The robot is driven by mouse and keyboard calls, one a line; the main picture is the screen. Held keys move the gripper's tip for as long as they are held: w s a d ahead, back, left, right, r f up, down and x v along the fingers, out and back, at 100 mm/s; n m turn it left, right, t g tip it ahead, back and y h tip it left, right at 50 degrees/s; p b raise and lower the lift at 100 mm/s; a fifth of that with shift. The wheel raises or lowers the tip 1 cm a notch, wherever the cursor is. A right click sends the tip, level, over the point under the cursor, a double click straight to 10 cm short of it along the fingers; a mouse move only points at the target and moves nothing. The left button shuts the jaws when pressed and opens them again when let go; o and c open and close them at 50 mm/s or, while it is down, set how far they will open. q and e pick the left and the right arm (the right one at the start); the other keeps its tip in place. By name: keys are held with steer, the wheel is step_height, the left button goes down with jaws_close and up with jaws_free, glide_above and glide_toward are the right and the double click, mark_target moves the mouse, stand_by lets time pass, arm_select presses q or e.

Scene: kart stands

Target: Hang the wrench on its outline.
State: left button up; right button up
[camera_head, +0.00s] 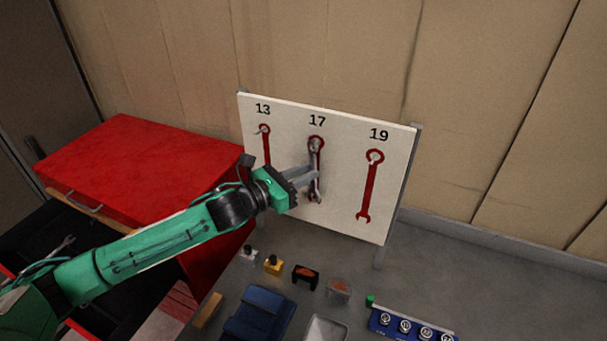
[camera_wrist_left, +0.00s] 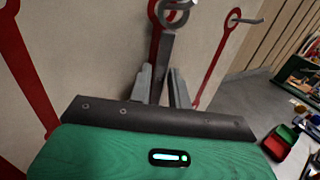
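A grey wrench (camera_head: 317,148) is upright at the red outline under "17" on the white board (camera_head: 342,205). Its ring end is up at that outline's peg. In the left wrist view, the wrench (camera_wrist_left: 166,48) runs up from between my fingers, and its ring shows around or just in front of the peg; I cannot tell how far on it is. My left gripper (camera_head: 316,176) has its fingers on both sides of the shaft and looks shut on it. The fingertips (camera_wrist_left: 163,85) hide part of the shaft. My right gripper is not in view.
The "13" outline (camera_head: 266,148) and "19" outline (camera_head: 370,185) hold no wrench; each has a peg at its top. A red cabinet (camera_head: 140,165) stands left. Small parts, a blue bin (camera_head: 258,315) and a blue socket rail (camera_head: 411,325) lie on the grey bench below the board.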

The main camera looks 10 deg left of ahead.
arm_select(q)
steer(key=o, duration=0.3)
steer(key=shift+o, duration=0.2)
steer(key=b+v, duration=0.7)
steer(key=v, duration=0.6)
steer(key=shift+s+a, duration=0.25)
steer(key=shift+s, duration=0.05)
